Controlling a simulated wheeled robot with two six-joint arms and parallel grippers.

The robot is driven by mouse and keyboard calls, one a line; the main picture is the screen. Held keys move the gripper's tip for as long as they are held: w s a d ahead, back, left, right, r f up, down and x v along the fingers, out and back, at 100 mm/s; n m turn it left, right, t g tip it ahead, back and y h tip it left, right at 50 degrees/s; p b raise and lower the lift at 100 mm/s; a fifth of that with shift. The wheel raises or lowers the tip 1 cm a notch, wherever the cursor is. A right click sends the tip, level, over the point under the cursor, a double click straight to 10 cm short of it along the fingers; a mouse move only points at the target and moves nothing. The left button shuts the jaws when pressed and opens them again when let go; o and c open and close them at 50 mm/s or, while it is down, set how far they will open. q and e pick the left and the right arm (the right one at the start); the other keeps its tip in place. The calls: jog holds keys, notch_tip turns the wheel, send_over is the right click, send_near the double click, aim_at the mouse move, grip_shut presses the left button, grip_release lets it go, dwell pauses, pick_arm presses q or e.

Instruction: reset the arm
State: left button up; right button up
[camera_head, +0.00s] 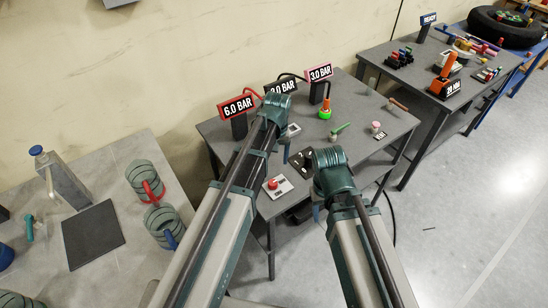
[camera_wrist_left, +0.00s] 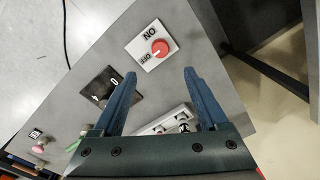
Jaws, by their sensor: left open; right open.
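My left gripper is open and empty in the left wrist view (camera_wrist_left: 159,75), its two blue fingers apart above the grey table. A white ON/OFF plate with a red knob (camera_wrist_left: 158,48) lies beyond its fingertips. In the head view my left arm reaches up over that table, and its forearm hides most of the gripper. My right arm comes in from the lower right in the head view. Its teal wrist (camera_head: 333,172) is beside the table's front edge, and its fingers are mostly hidden behind it. Nothing shows held in either gripper.
The middle table (camera_head: 352,97) bears pressure signs, including a red 6.0 BAR sign (camera_head: 237,107), and the red-knob plate (camera_head: 275,186). A left table holds striped mugs (camera_head: 145,180) and a dark mat (camera_head: 92,234). Another table (camera_head: 408,68) stands at right. Floor at lower right is clear.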

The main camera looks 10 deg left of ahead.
pick_arm(q)
jog(key=shift+r, duration=0.3)
pick_arm(e)
jog(key=shift+r, duration=0.25)
